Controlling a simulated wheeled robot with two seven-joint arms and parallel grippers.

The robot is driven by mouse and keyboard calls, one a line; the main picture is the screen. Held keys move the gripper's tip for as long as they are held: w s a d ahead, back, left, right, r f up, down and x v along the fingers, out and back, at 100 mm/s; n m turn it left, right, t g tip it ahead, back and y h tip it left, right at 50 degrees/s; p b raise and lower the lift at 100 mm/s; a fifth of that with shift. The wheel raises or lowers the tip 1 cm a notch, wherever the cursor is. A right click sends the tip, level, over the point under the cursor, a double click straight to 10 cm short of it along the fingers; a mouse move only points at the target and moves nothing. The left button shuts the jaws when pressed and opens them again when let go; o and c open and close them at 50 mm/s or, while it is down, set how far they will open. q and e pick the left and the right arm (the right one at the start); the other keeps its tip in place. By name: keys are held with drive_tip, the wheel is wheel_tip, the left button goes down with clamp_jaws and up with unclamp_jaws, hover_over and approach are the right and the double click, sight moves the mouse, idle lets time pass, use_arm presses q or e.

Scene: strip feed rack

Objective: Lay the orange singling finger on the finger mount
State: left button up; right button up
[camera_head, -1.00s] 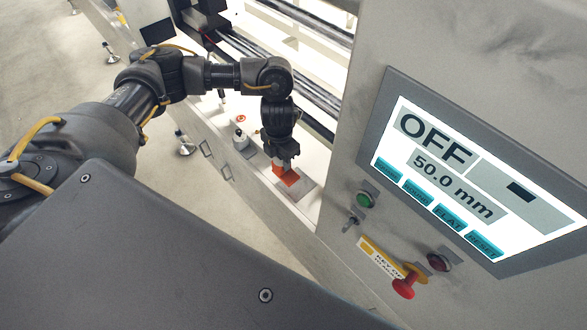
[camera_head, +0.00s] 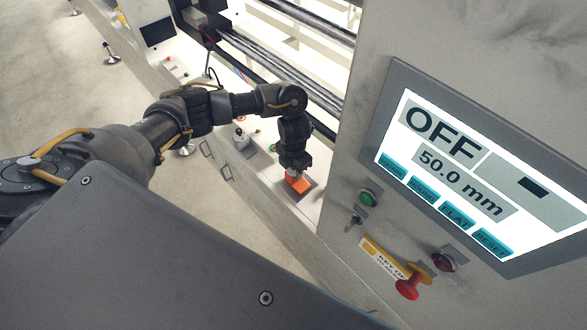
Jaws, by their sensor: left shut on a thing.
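The orange singling finger (camera_head: 298,185) is small in the head view, at the lower end of my left arm. My left gripper (camera_head: 294,173) points down and is shut on the orange finger. The finger is over or on a grey plate (camera_head: 306,193) on the white ledge, which may be the finger mount. The gripper and finger cover part of this plate, and I cannot tell whether the finger touches it. My right gripper is not in view.
A grey cabinet with a lit screen (camera_head: 478,160) reading OFF and 50.0 mm stands close on the right. Below it are a green button (camera_head: 367,198) and a red stop knob (camera_head: 408,288). Dark rails (camera_head: 275,65) run behind the arm. A small knobbed part (camera_head: 240,139) sits on the ledge left of the gripper.

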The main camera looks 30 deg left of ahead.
use_arm(q)
drive_tip(key=shift+f, duration=0.15)
drive_tip(key=o, duration=1.2)
drive_tip(key=shift+c, duration=0.2)
drive_tip(key=shift+r, duration=0.3)
wheel_tip(320, 180, up, 10)
drive_tip(key=shift+r+p, duration=0.15)
drive_tip(key=shift+p, duration=0.65)
drive_tip(key=shift+r, duration=0.7)
drive_tip(key=shift+s, duration=0.1)
